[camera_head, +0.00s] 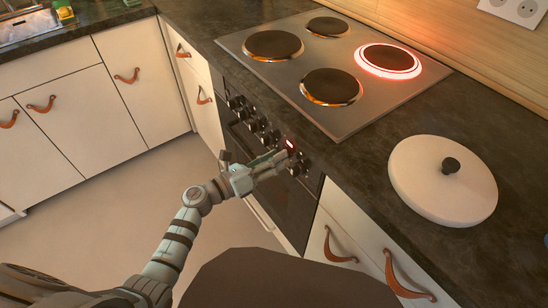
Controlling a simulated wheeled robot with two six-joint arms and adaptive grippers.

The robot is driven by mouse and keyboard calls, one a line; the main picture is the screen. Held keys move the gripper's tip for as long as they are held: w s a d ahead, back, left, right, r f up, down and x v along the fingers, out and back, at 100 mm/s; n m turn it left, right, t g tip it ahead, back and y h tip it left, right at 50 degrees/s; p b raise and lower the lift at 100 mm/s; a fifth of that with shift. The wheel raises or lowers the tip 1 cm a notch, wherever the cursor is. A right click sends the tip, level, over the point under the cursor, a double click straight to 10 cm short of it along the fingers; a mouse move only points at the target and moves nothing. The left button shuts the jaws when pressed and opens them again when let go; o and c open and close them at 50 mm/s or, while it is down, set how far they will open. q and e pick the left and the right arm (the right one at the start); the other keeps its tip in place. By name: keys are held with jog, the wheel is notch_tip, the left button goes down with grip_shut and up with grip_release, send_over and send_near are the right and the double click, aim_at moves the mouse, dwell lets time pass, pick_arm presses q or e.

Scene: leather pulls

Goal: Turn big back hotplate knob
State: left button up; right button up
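The steel cooktop (299,107) has several dark hotplates. The back right hotplate (389,59) glows with a red ring. The other plates, such as the front right one (330,86), look dark. A row of dark knobs (252,121) runs along the oven front below the counter edge. A small red light (290,143) shows near the right end of that row. My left gripper (286,161) is at the right-end knobs, its fingertips close to or touching one. The fingers partly cover the knobs, so I cannot tell whether they grip one. My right gripper is out of view.
A round white lid (443,180) with a black knob lies on the dark counter (362,162) right of the cooktop. White drawers with leather pulls (337,246) flank the oven (262,183). A sink (25,24) is at the far left. The floor at left is clear.

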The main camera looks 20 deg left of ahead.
pick_arm(q)
jog(key=shift+w+d, duration=0.1)
jog(key=shift+w, duration=0.05)
jog(key=c, duration=0.9)
jog(key=shift+r+n, duration=0.1)
jog(key=shift+n, duration=0.2)
jog(key=shift+r+n+p, duration=0.1)
jog(key=shift+n+p, duration=2.85)
jog(key=shift+n, duration=2.75)
